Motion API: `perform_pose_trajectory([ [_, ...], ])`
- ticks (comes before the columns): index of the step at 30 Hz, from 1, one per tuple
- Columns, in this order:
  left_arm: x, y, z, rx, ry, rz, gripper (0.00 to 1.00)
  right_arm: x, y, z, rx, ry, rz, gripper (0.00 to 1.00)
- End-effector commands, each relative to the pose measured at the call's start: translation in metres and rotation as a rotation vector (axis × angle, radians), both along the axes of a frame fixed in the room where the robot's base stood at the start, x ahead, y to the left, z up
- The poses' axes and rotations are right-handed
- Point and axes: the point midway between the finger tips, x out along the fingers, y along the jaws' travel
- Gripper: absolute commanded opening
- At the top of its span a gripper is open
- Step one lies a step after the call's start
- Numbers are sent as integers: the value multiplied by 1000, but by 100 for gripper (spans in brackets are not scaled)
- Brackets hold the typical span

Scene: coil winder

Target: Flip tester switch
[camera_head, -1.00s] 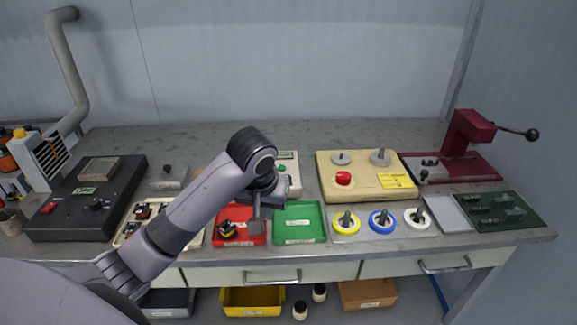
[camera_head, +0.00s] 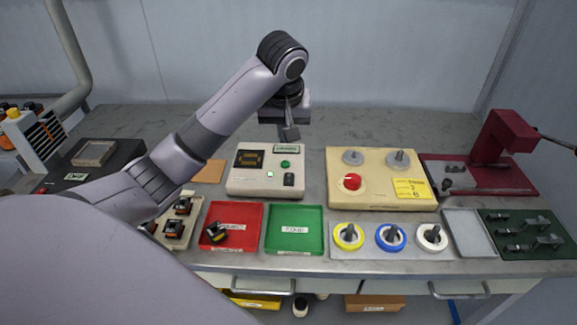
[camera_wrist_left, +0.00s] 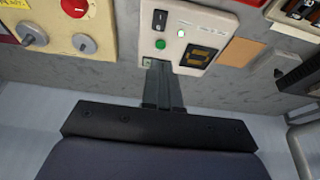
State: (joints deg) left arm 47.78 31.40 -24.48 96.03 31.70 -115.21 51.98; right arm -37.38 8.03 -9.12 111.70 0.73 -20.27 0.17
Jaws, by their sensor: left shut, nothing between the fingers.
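The cream tester box (camera_head: 262,186) stands mid-table with a black rocker switch (camera_head: 289,180), a green button (camera_head: 285,163) and a dark socket (camera_head: 250,160). In the left wrist view the tester (camera_wrist_left: 176,12) lies just beyond the fingers, with its switch (camera_wrist_left: 160,20), green button (camera_wrist_left: 160,44), a lit green lamp (camera_wrist_left: 181,33) and the socket (camera_wrist_left: 197,56). My left gripper (camera_head: 291,132) is shut and empty, pointing down above the tester's back edge, apart from the switch. It also shows in the left wrist view (camera_wrist_left: 161,72). My right gripper is not in view.
A red tray (camera_head: 247,212) holding one dark part and an empty green tray (camera_head: 295,245) stand in front. The winder box (camera_head: 380,199) with a red knob is to the right, with yellow, blue and white spools before it. A parts tray (camera_head: 182,243) is left, partly behind my arm.

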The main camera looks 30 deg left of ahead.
Motion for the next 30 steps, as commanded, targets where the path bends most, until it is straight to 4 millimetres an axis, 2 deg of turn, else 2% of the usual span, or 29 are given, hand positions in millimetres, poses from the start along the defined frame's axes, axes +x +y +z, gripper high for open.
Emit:
perform_pose_trajectory([
  [4,1,0,-4,0,0,0,0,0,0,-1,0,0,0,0],
  [7,4,2,-14,-2,1,1,0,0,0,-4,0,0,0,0],
  [11,9,6,-35,0,5,1,0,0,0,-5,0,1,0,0],
  [21,29,18,-102,2,3,0,0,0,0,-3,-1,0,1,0],
  [24,30,19,-117,1,3,0,0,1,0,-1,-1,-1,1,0],
  [30,32,20,-133,0,1,0,0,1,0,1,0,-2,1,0],
])
